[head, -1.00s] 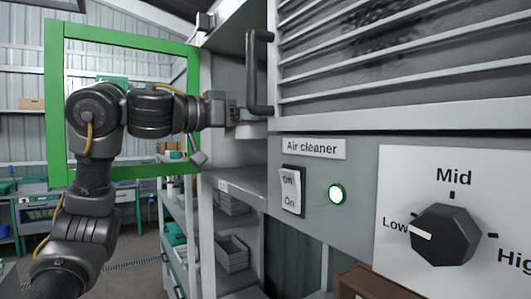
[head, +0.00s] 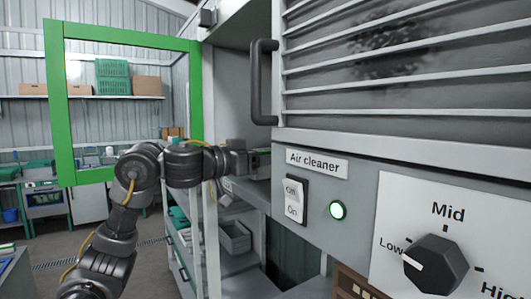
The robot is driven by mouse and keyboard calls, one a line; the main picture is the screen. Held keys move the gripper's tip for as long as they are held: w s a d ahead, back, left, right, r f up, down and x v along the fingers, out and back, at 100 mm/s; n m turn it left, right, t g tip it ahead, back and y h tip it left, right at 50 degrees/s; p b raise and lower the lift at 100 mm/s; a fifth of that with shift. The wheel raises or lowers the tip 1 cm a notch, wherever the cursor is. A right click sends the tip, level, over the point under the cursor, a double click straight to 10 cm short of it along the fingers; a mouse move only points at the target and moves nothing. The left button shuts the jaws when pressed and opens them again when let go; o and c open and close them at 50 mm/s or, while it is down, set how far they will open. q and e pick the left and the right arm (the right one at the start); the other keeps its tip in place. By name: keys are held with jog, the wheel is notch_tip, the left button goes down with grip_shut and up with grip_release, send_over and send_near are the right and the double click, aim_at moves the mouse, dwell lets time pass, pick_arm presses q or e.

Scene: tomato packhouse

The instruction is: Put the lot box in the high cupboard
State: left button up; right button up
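The high cupboard (head: 226,95) stands open behind the air cleaner's left edge, and most of its inside is hidden. Its green-framed glass door (head: 57,110) is swung out to the left. My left arm comes up from the lower left, and its gripper (head: 258,162) is at the cupboard's lower front, by the air cleaner's edge. Its fingers are small and partly hidden, so I cannot tell if they are open or hold anything. I cannot make out the lot box for sure. My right gripper is out of view.
The air cleaner (head: 355,155) fills the right side, with a black handle (head: 262,82), a rocker switch (head: 293,200), a lit green lamp (head: 338,210) and a knob (head: 436,265). A brown box (head: 352,284) shows at the bottom. Shelves with grey bins (head: 235,237) stand below the cupboard.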

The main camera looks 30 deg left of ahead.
pick_arm(q)
jog(key=shift+a+f, duration=0.1)
jog(key=shift+f, duration=0.05)
jog(key=shift+f, duration=0.1)
jog(key=o, duration=1.1)
jog(key=shift+f, duration=0.1)
